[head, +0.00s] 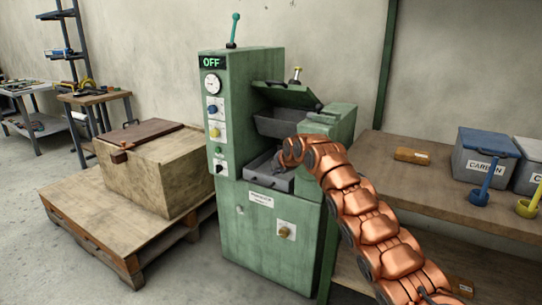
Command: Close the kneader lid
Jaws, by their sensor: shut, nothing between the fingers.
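The green kneader (245,215) stands in the middle of the head view, with a display reading OFF. Its green lid (288,95) is raised and tilted above a grey trough (280,124), leaving a gap between them. A lower grey tray (262,166) sits in the front recess. My copper segmented arm reaches in from the lower right. My gripper (284,159) is at its curled end, in front of the recess and below the lid, apart from it. The gripper is shut and empty; its fingertips are small and hard to make out.
A wooden crate (150,175) on a pallet (95,235) stands left of the kneader. A bench (400,185) on the right bears a brown block (412,156), a CARBON bin (483,160) and blue and yellow scoops. Open floor lies at front left.

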